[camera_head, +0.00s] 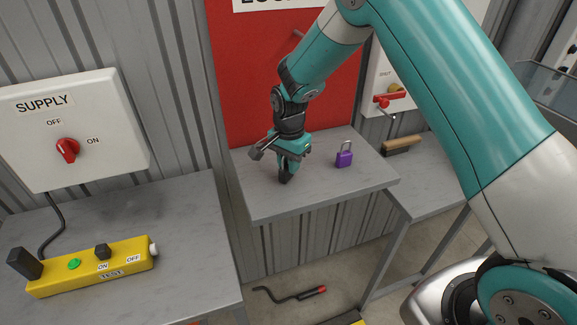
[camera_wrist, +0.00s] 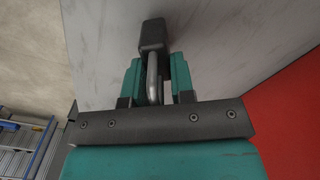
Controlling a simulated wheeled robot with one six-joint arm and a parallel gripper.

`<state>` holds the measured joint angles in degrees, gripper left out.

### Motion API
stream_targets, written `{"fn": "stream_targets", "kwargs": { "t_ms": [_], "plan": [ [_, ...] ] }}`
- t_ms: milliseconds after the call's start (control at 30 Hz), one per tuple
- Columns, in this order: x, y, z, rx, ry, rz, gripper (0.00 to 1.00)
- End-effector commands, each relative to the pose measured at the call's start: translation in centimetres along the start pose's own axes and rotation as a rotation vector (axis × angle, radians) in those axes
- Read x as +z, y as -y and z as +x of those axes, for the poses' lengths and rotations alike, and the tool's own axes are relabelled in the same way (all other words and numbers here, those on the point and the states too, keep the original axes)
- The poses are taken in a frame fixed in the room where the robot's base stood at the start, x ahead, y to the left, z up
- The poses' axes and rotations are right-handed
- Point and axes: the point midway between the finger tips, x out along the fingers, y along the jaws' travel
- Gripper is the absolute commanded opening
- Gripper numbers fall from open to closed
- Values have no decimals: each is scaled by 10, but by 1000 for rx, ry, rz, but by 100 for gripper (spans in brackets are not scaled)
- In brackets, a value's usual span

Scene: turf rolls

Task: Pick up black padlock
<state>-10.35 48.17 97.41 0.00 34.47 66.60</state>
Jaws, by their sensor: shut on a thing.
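The black padlock (camera_wrist: 153,36) is between the two teal fingers of my gripper (camera_wrist: 154,80) in the wrist view. Its grey metal shackle runs between the fingers, and its black body extends beyond the fingertips. In the head view, my gripper (camera_head: 288,166) points down over the grey shelf in front of the red board. The padlock's dark body (camera_head: 285,178) shows just below the fingers. I cannot tell whether it touches the shelf top.
A purple padlock (camera_head: 344,158) stands on the shelf (camera_head: 258,201) to the right of my gripper. A wooden-handled brush (camera_head: 402,145) lies on the bench further right. A yellow test box (camera_head: 90,268) sits on the left table. A dark bent tool (camera_head: 290,296) lies on the floor.

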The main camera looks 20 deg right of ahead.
Motion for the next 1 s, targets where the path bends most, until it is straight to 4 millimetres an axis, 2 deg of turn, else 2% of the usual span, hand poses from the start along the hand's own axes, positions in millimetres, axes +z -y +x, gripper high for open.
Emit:
{"fn": "stream_targets", "kwargs": {
  "t_ms": [167, 500, 700, 833, 1000],
  "plan": [
    [0, 1, -24, -6, -3, 0, 0],
    [0, 1, -124, -8, -3, 0, 0],
    [0, 0, -169, -5, -2, 0, 0],
    [0, 0, -186, -4, -2, 0, 0],
    [0, 0, -194, -2, -1, 0, 0]
  ]
}}
